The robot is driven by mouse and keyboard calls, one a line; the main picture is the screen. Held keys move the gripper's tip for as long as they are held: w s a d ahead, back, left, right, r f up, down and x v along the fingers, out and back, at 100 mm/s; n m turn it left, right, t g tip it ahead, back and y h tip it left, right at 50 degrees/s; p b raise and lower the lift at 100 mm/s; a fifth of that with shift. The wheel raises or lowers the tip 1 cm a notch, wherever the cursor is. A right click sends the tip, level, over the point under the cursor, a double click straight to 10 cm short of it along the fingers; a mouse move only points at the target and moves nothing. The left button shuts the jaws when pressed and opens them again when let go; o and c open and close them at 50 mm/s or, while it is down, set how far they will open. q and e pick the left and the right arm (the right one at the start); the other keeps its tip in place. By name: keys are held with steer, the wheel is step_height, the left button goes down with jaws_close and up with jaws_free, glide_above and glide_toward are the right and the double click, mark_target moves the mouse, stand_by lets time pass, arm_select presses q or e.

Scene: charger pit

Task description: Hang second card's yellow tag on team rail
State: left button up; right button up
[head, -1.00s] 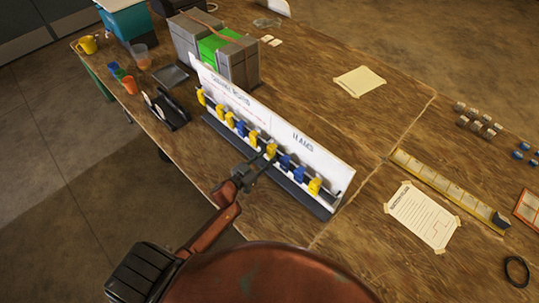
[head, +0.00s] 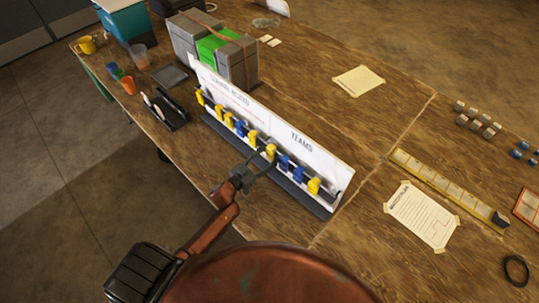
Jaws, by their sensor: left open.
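A white board (head: 230,88) with a "TEAMS" panel (head: 303,146) on its right half stands on the table. Several yellow and blue tags hang in a row along its front. A yellow tag (head: 270,152) hangs near the left end of the TEAMS part, with blue tags (head: 285,162) to its right and another yellow tag (head: 314,186) near the right end. My left gripper (head: 257,162) is open just in front of the first of these yellow tags; I cannot tell whether it touches it. My right gripper is not in view.
A dark holder (head: 166,112) and cups (head: 129,84) stand to the left. Grey and green boxes (head: 216,48) stand behind the board. A paper sheet (head: 422,216) and a yellow strip (head: 445,184) lie at right.

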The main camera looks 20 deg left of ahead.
arm_select(q)
steer(key=v, duration=1.1)
steer(key=shift+s, duration=0.3)
steer(key=shift+a, duration=0.15)
